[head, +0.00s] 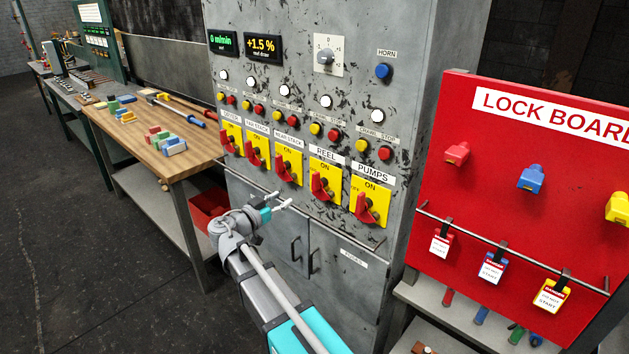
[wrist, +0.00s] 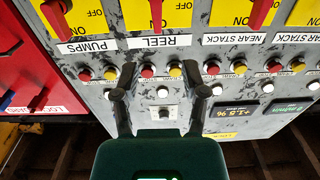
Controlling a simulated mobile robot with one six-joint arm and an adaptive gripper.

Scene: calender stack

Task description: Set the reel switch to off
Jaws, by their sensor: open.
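The reel switch (head: 319,187) is a red handle on a yellow plate under the REEL label, fourth from the left in the cabinet's row. Its plate has ON at the top and OFF at the left side. In the wrist view, which is upside down, the reel switch (wrist: 156,12) is at the top edge, cut off, with its handle in line with ON rather than OFF. My gripper (head: 282,203) is open and empty, left of and below the reel switch in the head view. In the wrist view my gripper (wrist: 158,70) shows both fingers apart, clear of the switch.
The pumps switch (head: 367,208) and near stack switch (head: 288,168) flank the reel switch closely. Push buttons and lamps sit above. A red lock board (head: 482,150) with padlocks and tags stands at the right. A wooden bench (head: 140,140) stands at the left.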

